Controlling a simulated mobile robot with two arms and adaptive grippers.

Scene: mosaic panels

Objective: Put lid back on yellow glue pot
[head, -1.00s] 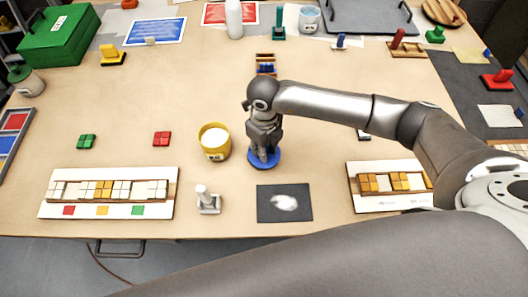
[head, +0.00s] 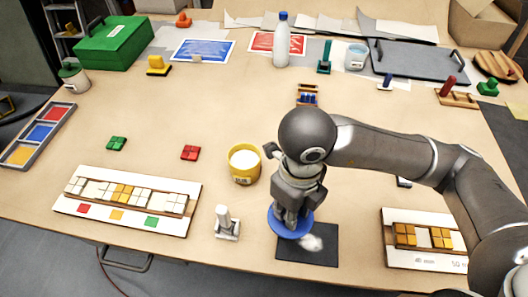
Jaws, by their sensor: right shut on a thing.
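The yellow glue pot (head: 244,165) stands upright and open on the table, white inside, with a label on its front. My right gripper (head: 291,212) points down to the right of the pot and nearer the table's front edge. It is shut on the round blue lid (head: 281,227), which appears held above the dark mat. The gripper hides the lid's middle and what it grips there. The lid is apart from the pot. My left gripper is not in view.
The dark mat (head: 326,250) bears a white patch. A white-handled tool (head: 226,224) stands in front of the pot. Mosaic panels lie at left (head: 98,212) and right (head: 427,260). Red tiles (head: 190,153) lie left of the pot, with bare table between.

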